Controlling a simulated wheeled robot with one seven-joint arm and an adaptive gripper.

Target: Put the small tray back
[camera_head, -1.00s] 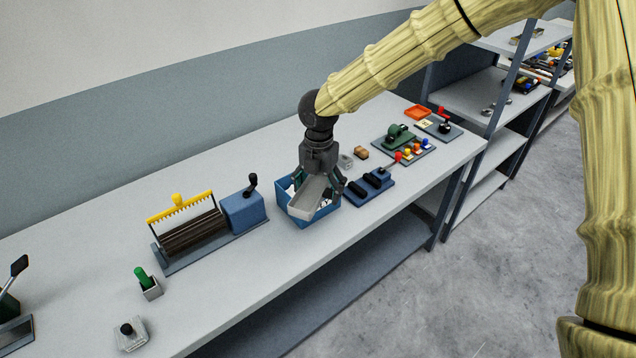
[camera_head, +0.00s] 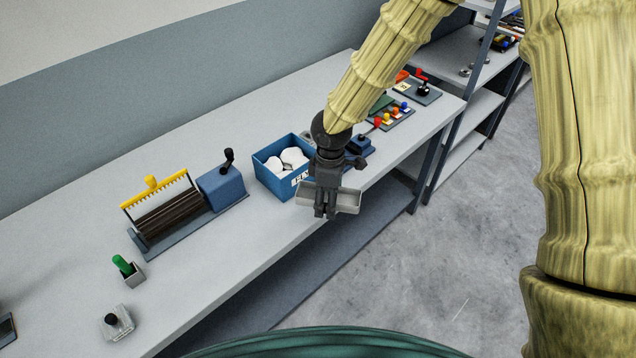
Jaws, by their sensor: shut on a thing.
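The small tray (camera_head: 347,200) is light grey and shallow. My gripper (camera_head: 325,211) is shut on it and holds it in the air at the front edge of the bench, just in front of the blue bin. The fingers cover part of the tray, and its inside looks empty where it shows. The blue bin (camera_head: 273,180) stands on the bench with several white rounded pieces (camera_head: 292,158) in it and a label on its front, partly hidden by my gripper.
The bench (camera_head: 85,215) also bears a roller device with a yellow comb (camera_head: 160,187), a green-handled item in a small holder (camera_head: 123,266), and a black-knobbed block (camera_head: 116,322). Panels with coloured knobs (camera_head: 392,112) stand at the far right. A grey shelf (camera_head: 470,95) stands beyond.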

